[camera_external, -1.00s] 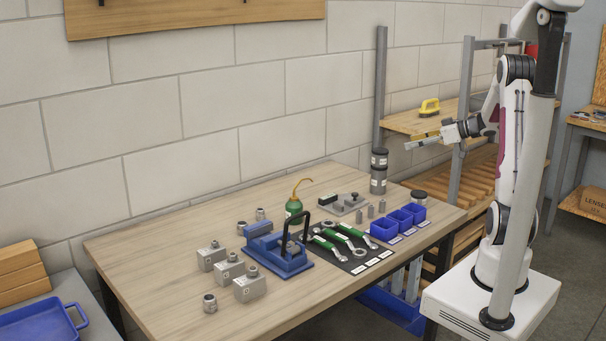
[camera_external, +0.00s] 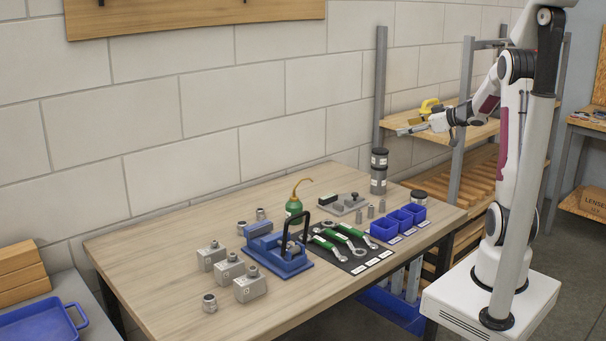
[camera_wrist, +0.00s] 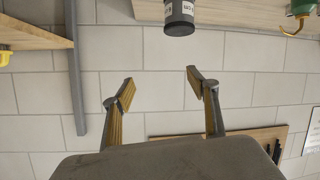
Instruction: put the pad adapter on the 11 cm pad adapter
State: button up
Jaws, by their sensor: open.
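My gripper (camera_external: 402,131) is open and empty, held high in the air beside the shelf rack and above the table's far right end. In the wrist view its two fingers (camera_wrist: 160,80) stand wide apart with only wall between them. No part is clearly readable as a pad adapter. Three small steel cylinders (camera_external: 370,211) of differing heights stand on the table left of the blue bins. I cannot tell which are the adapters.
The table (camera_external: 170,265) also holds blue bins (camera_external: 384,229), green-handled wrenches (camera_external: 325,244), a blue fixture (camera_external: 290,263), a green oil can (camera_external: 293,206) and several grey blocks (camera_external: 249,287). A shelf rack (camera_external: 468,130) with a yellow item (camera_external: 429,106) stands close to my gripper.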

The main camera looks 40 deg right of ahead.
jog(key=s+a+r+m+g+h, duration=0.2)
jog(key=s+a+r+m+h, duration=0.3)
jog(key=s, duration=0.3)
jog(key=s+a+f+g+y, duration=0.1)
jog(key=s+a+f+g, duration=0.2)
jog(key=s+a, duration=0.6)
jog(key=s+a+f+n+g+y, duration=0.1)
jog(key=s+a+f, duration=0.4)
jog(key=s+a, duration=0.5)
jog(key=s+g+y, duration=0.1)
jog(key=s+g, duration=0.1)
jog(key=s, duration=0.1)
jog(key=shift+f+y, duration=0.3)
jog(key=shift+f, duration=0.1)
jog(key=c, duration=0.6)
